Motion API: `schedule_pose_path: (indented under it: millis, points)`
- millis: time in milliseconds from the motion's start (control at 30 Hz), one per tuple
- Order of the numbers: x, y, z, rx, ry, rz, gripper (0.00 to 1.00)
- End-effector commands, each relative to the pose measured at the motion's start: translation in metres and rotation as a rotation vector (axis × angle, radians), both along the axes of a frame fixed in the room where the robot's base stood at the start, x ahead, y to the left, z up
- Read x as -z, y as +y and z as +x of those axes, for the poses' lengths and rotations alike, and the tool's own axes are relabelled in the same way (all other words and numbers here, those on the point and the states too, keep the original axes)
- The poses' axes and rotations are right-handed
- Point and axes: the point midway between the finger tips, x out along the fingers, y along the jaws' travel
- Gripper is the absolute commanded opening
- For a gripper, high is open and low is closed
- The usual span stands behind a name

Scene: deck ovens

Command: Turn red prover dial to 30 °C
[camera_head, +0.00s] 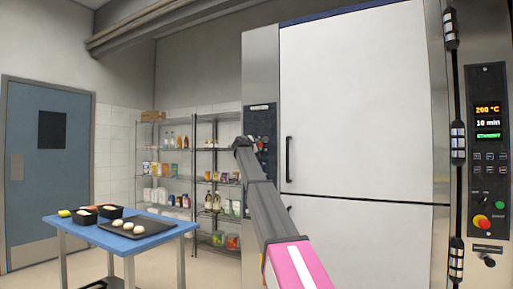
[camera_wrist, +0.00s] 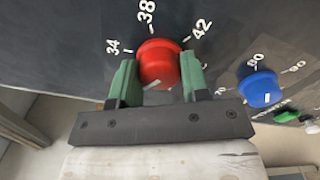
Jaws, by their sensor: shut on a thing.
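The red prover dial (camera_wrist: 160,58) is a round knob on a dark panel in the wrist view. The white numbers 34, 38 and 42 show around its far side; 30 is not visible. A small pale mark shows low on the knob, partly hidden, so I cannot read its setting. My gripper (camera_wrist: 158,72) has its green pads on both sides of the red dial, shut on it. In the head view my gripper (camera_head: 243,143) reaches the prover's control panel (camera_head: 262,118) and hides most of the dial.
A blue dial (camera_wrist: 260,89) and a green button (camera_wrist: 286,116) sit right of the red one. The tall white prover door (camera_head: 355,100) has a black handle (camera_head: 289,159). An oven panel (camera_head: 488,150) stands far right. A blue table (camera_head: 178,233) with dough trays stands left.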

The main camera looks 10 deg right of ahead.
Motion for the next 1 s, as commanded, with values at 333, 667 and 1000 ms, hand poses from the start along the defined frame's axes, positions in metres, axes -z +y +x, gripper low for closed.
schedule_pose_path:
  millis: [333,667,1000]
  points:
    - [-0.0032,-0.0022,0.0047,-0.001,0.021,-0.038,0.18]
    - [-0.0035,-0.0022,0.0050,-0.001,0.020,-0.037,0.58]
    - [-0.0015,-0.0002,0.0010,0.000,0.022,-0.034,0.67]
